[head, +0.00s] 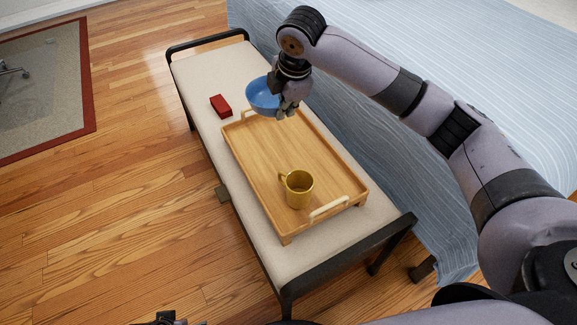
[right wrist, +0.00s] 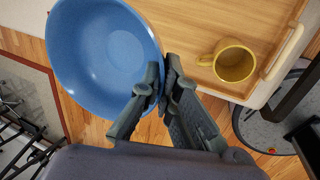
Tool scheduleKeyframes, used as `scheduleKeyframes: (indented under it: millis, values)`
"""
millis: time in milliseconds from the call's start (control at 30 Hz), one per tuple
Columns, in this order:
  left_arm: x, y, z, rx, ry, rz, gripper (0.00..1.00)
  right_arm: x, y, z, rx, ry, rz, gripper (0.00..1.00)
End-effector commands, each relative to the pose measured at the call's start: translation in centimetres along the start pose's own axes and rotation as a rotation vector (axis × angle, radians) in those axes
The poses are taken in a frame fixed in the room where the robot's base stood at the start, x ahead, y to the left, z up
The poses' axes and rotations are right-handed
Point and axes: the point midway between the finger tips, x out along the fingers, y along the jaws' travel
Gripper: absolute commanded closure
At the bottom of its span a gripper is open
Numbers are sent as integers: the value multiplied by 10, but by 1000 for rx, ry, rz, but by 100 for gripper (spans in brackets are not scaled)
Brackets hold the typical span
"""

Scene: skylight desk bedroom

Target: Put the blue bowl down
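The blue bowl (head: 262,95) is at the far end of the wooden tray (head: 268,150) in the head view. It also fills the upper left of the right wrist view (right wrist: 95,55). My right gripper (head: 288,108) is shut on the bowl's rim; in the right wrist view its two fingers (right wrist: 163,90) pinch the rim's edge. The bowl appears held above the tray's far end, though the height of the gap is hard to tell. Of my left arm, only a small dark part shows at the bottom edge of the head view; the left gripper's fingers cannot be made out.
A gold mug (head: 298,189) stands on the tray's near part. A red block (head: 220,106) lies on the cream bench (head: 205,70) left of the tray. The tray's middle is clear. A bed with a blue striped cover (head: 450,60) stands right of the bench.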

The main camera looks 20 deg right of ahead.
Motion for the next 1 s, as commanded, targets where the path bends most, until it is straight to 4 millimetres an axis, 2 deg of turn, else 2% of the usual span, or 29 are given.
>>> scheduleKeyframes:
  millis: [167,400,600,700,833,1000]
  values:
    - [-14,-1,-5,-1,11,-2,20,16,-2,1,-31,9,-2,100]
    - [-62,-3,-14,-5,39,-7,20,75,-21,1,-30,8,-3,100]
    - [-102,-4,-13,-7,57,-10,20,117,-33,1,-30,8,-1,100]
    - [-104,-4,-12,-8,56,-10,20,130,-37,1,-29,8,1,100]
    - [-107,-4,-12,-8,59,-11,20,137,-39,1,-30,8,1,100]
    - [-102,-4,-10,-8,58,-11,20,154,-45,1,-30,7,-1,100]
